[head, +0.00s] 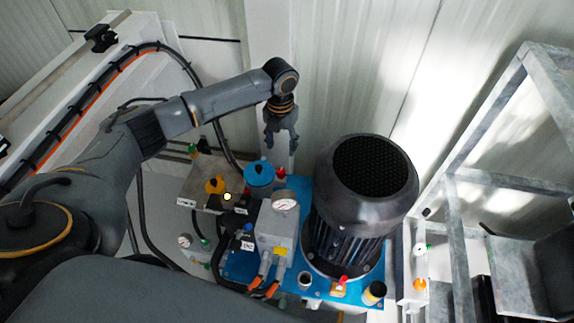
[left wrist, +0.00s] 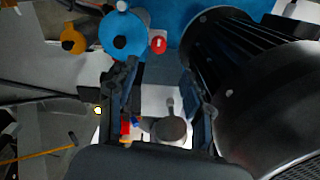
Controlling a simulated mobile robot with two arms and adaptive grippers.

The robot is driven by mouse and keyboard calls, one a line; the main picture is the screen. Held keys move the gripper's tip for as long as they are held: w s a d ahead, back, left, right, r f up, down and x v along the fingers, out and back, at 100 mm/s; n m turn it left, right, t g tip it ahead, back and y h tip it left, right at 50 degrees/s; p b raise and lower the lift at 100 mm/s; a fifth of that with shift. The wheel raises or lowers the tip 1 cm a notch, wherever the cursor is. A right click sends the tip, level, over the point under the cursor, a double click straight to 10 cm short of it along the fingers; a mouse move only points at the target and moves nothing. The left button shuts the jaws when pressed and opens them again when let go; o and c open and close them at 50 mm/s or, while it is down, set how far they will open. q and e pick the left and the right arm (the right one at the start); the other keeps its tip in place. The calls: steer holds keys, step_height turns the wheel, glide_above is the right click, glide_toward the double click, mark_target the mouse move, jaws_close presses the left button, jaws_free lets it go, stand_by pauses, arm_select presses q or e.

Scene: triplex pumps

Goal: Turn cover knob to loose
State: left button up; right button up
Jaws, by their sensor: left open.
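I cannot tell for sure which part is the cover knob. My left gripper (head: 281,136) points down behind the pump unit, near the pale wall post. It is open and appears empty, and its two fingers show apart in the left wrist view (left wrist: 157,78). A dark grey round part with a short stem (left wrist: 171,130) shows between the fingers there; contact is not visible. Round-topped parts nearby are a blue cap (head: 259,174), a red knob (head: 281,173) and a yellow-orange knob (head: 214,186). The blue cap (left wrist: 122,35) and red knob (left wrist: 158,44) lie beyond the fingertips. My right gripper is out of view.
A large black motor (head: 360,205) stands on the blue base plate (head: 300,189), right of my left gripper. A pressure gauge (head: 285,201) sits in front of the blue cap. A grey metal frame (head: 455,215) stands at the right. Corrugated wall is close behind.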

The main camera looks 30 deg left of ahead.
arm_select(q)
glide_above(281, 170)
step_height(281, 170, down, 6)
steer(key=shift+s+r, duration=0.1)
steer(key=shift+s, duration=0.05)
step_height(281, 170, down, 4)
steer(key=shift+f, duration=0.55)
steer(key=shift+f+b, duration=0.3)
steer(key=shift+f, duration=0.05)
steer(key=shift+c, duration=0.2)
jaws_close()
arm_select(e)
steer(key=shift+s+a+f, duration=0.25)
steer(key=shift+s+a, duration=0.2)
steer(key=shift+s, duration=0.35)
